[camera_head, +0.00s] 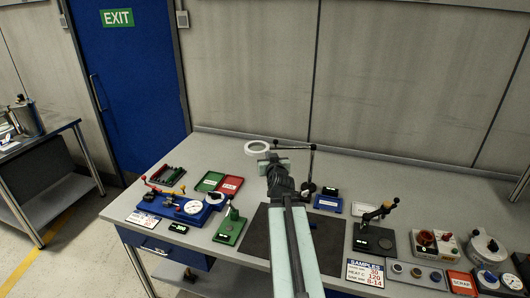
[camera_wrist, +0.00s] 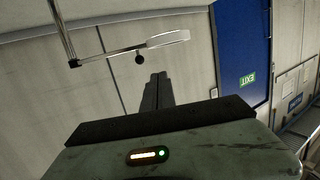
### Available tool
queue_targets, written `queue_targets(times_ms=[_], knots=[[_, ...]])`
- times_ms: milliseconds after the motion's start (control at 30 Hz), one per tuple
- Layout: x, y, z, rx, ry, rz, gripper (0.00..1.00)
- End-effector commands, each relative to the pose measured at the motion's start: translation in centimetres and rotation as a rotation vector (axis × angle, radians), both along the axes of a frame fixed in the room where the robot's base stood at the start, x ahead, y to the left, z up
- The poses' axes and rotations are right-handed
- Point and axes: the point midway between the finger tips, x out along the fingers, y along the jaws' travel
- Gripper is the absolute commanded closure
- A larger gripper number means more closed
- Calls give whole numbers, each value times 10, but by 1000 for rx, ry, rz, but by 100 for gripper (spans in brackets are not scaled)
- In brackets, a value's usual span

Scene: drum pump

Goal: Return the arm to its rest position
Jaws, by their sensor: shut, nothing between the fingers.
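My arm reaches up from the bottom of the head view over the dark mat (camera_head: 258,236) on the grey workbench. My gripper (camera_head: 273,160) is at its far end, above the back part of the bench. In the wrist view my gripper (camera_wrist: 157,80) shows as two dark fingers held together, with nothing between them. It points toward the wall panels. The arm hides part of the mat and the bench behind it.
A blue device with a gauge (camera_head: 193,207) and a green press (camera_head: 230,228) stand left. A black press (camera_head: 374,238) and several instruments stand right.

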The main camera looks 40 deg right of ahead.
Motion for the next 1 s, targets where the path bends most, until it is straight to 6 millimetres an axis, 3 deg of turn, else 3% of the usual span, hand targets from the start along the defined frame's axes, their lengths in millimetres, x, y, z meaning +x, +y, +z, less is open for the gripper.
queue_targets(times_ms=[200,267,333,367,500,667,700,767,800,867,900,967,1000], knots=[[0,-1,0,1,1,0,100],[8,10,0,0,1,18,100],[27,38,0,1,1,63,100],[38,56,0,1,1,90,100],[91,164,-4,-11,23,255,100],[117,297,-43,18,193,478,100],[116,330,-56,34,254,533,100],[109,378,-79,59,360,609,100],[99,407,-96,79,445,654,100],[77,446,-123,113,595,708,100],[56,465,-141,138,710,726,100],[19,478,-165,183,894,715,100],[-5,475,-176,218,1004,683,100]])
